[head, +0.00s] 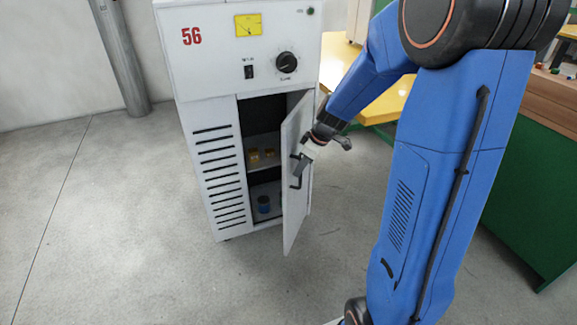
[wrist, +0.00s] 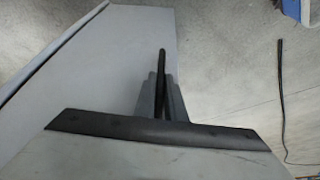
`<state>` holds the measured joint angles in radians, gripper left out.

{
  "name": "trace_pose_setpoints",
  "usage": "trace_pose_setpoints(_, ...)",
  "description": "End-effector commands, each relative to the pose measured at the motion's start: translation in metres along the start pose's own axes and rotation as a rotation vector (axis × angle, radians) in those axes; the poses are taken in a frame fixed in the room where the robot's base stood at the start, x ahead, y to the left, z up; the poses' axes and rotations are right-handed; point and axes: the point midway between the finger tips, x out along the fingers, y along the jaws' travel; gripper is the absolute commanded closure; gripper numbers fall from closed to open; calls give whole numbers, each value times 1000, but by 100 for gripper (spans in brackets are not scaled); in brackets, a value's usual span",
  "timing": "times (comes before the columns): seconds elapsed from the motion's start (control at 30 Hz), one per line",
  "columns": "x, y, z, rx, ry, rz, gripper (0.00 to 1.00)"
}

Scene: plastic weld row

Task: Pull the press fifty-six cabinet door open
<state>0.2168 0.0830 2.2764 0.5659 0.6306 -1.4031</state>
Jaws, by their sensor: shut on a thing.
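The press cabinet (head: 208,85) is white and marked with a red 56. Its door (head: 296,215) stands well open, swung out on its right side, and the shelves inside show. A dark bar handle (head: 298,172) is on the door's outer face. My gripper (head: 302,160) is at the handle, shut on it. In the wrist view the two grey fingers of my gripper (wrist: 163,100) close around the dark handle (wrist: 162,68), beside the pale door panel (wrist: 100,60).
Inside the cabinet are small orange items (head: 262,154) on the upper shelf and a blue can (head: 264,204) below. A yellow table (head: 385,103) stands behind my arm, and a green bench (head: 530,190) is at the right. The floor left of the cabinet is clear.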

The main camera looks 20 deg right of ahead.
Motion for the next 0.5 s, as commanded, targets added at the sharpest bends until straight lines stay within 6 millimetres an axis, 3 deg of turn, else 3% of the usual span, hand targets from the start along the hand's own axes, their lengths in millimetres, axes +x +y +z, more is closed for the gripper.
trace_pose_setpoints(0.5, -38, 48, 91, -376, 0, -158, 100)
